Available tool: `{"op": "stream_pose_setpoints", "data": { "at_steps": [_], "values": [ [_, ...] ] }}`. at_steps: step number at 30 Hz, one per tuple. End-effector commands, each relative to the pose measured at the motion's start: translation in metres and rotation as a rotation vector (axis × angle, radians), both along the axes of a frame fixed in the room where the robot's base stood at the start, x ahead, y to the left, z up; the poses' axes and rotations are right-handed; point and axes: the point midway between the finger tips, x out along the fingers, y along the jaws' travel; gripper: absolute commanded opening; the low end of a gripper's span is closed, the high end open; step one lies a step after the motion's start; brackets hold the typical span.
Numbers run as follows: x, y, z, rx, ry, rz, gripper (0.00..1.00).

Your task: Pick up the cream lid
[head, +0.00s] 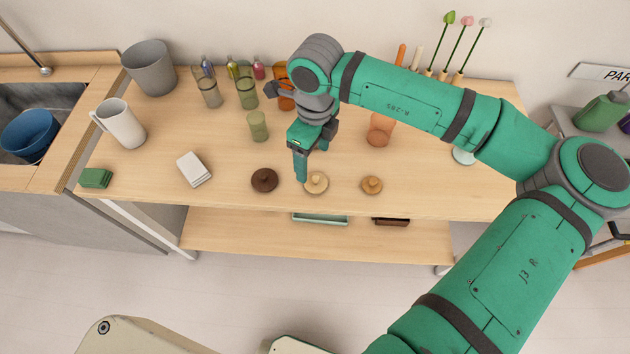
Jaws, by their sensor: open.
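The cream lid (318,186) is a small round disc with a knob, lying near the front edge of the wooden table. My gripper (311,165) is open and points down at the lid. One teal finger overlaps the lid's left edge in the picture; the other finger shows behind. I cannot tell whether the finger touches the lid or hangs above it. Nothing shows between the fingers. A dark brown lid (264,180) lies to the left and a tan lid (371,185) to the right.
The wooden table (225,200) also holds a green cup (258,127), a white mug (121,124), white cards (194,169) and a grey bin (149,68). Glasses and small bottles stand at the back. A lower shelf (240,235) holds shallow trays. My arm hides part of the table's right side.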

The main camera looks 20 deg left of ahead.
Motion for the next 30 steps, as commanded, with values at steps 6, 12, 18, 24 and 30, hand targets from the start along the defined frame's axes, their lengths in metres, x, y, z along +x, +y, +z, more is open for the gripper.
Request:
{"op": "stream_pose_setpoints", "data": {
  "at_steps": [6, 12, 18, 24, 30],
  "values": [
    [0.005, -0.008, -0.021, -0.024, -0.012, -0.006, 0.71],
    [0.005, -0.007, -0.048, -0.024, -0.012, -0.006, 0.71],
    [0.005, -0.006, -0.059, -0.022, -0.011, -0.005, 0.71],
    [0.005, -0.004, -0.086, -0.021, -0.009, -0.005, 0.71],
    [0.006, -0.004, -0.105, -0.022, -0.013, -0.006, 0.71]
  ]
}}
